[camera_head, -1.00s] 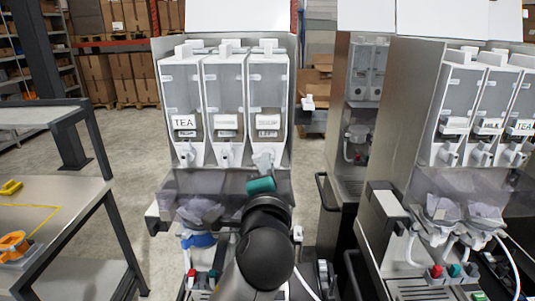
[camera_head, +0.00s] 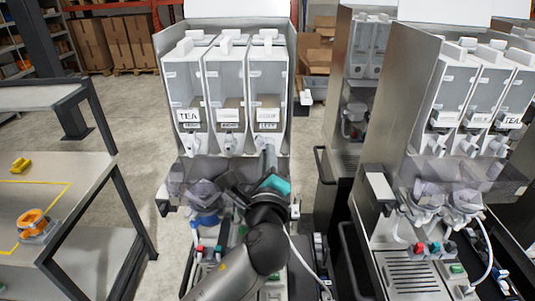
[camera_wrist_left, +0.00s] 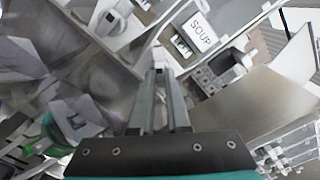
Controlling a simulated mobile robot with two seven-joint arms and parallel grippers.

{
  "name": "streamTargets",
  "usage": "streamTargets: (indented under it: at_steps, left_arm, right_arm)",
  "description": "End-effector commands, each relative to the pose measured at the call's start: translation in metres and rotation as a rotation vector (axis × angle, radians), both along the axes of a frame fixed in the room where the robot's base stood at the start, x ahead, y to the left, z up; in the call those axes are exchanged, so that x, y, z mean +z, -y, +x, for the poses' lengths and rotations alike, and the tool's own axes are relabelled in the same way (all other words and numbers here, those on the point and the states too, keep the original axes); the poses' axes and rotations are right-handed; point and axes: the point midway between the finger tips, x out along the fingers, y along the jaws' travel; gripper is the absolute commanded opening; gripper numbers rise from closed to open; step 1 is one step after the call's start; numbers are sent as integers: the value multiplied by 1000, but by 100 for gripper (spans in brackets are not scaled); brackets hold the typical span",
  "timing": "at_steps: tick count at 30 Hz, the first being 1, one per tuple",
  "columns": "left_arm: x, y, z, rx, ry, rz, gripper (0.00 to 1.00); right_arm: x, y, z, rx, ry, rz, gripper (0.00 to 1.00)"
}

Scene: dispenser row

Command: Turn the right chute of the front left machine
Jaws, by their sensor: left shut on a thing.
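The front left machine (camera_head: 225,165) has three clear canisters side by side, the left one labelled TEA. White chutes stick out under the left canister (camera_head: 192,143) and the middle canister (camera_head: 230,143). The right chute (camera_head: 267,141) is under the right canister, labelled SOUP in the left wrist view (camera_wrist_left: 201,32). My left gripper (camera_head: 267,158) reaches up to this chute from below. In the left wrist view its fingers (camera_wrist_left: 158,78) are close together at the chute, shut on it. The fingers largely hide the chute, so its exact angle is unclear. My right gripper is out of view.
A smoky clear cover and mixing bowls (camera_head: 203,190) sit below the chutes, close to my left arm. A second machine (camera_head: 440,170) stands to the right. A metal table (camera_head: 80,190) with an orange object (camera_head: 33,222) is at left.

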Motion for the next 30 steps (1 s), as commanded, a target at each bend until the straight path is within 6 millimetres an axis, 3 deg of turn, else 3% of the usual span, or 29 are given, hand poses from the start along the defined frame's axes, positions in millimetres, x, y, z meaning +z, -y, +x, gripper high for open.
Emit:
streamTargets:
  at_steps: [18,30]
  left_arm:
    - [0,0,0,1,-1,579,0]
    - [0,-1,0,1,0,839,0]
  right_arm:
    - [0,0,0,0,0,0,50]
    - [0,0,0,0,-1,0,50]
